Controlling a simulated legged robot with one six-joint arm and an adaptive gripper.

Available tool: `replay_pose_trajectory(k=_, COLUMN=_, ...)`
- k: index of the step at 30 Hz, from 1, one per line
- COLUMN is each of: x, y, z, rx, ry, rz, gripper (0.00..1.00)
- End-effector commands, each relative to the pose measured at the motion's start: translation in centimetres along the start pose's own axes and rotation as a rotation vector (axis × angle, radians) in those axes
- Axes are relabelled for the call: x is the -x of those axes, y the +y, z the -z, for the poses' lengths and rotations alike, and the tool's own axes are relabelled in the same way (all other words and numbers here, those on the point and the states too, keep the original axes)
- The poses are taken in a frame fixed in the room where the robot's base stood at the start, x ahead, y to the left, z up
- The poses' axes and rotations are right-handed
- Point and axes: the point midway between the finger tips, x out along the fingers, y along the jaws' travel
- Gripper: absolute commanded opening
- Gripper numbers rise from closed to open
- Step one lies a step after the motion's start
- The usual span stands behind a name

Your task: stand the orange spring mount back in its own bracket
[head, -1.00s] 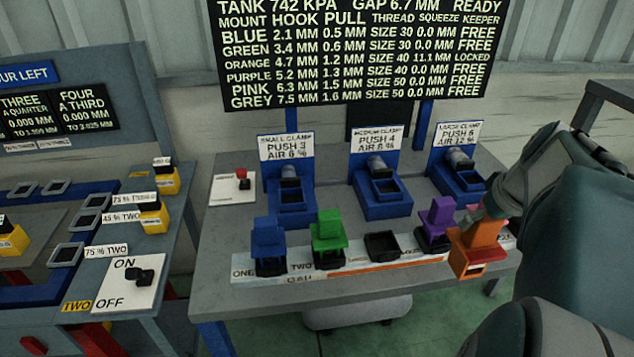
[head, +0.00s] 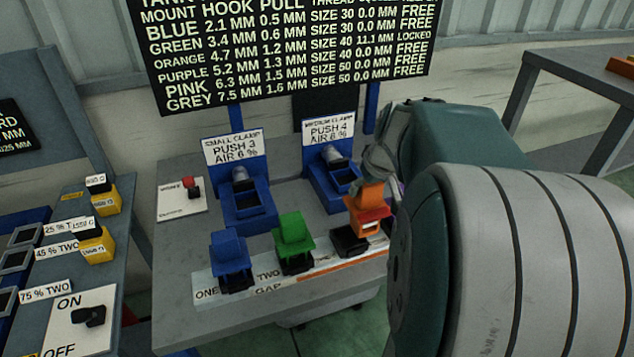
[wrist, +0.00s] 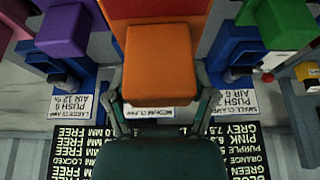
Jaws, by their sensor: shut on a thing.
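The orange spring mount (head: 368,212) is held upright by my gripper (head: 378,180), whose fingers sit on either side of its top block. In the wrist view the orange block (wrist: 157,62) lies between both fingers (wrist: 160,100). The empty black bracket (head: 347,242) stands in the row right of the green mount. The orange mount appears just above and slightly right of this bracket in the head view; I cannot tell whether they touch. My arm hides the right part of the bench.
Blue (head: 230,255) and green (head: 293,240) mounts stand to the left in the row. A purple mount (wrist: 65,32) shows beside the orange one in the wrist view. Blue small (head: 245,200) and medium (head: 335,180) clamps stand behind. The board (head: 290,45) lists orange as locked.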

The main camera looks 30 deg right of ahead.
Motion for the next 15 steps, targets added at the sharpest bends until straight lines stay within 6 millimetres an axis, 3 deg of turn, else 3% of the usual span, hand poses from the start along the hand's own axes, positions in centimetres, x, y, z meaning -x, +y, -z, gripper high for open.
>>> replay_pose_trajectory(k=3, x=-2.3, y=-0.8, z=0.5, rx=0.002, ry=-0.002, rz=0.002, gripper=0.10)
replay_pose_trajectory(k=12, x=-5.3, y=-1.9, z=1.2, rx=0.002, ry=0.000, rz=0.001, gripper=0.10)
replay_pose_trajectory(k=15, x=-6.8, y=-1.9, z=0.6, rx=-0.003, ry=-0.001, rz=0.001, gripper=0.10)
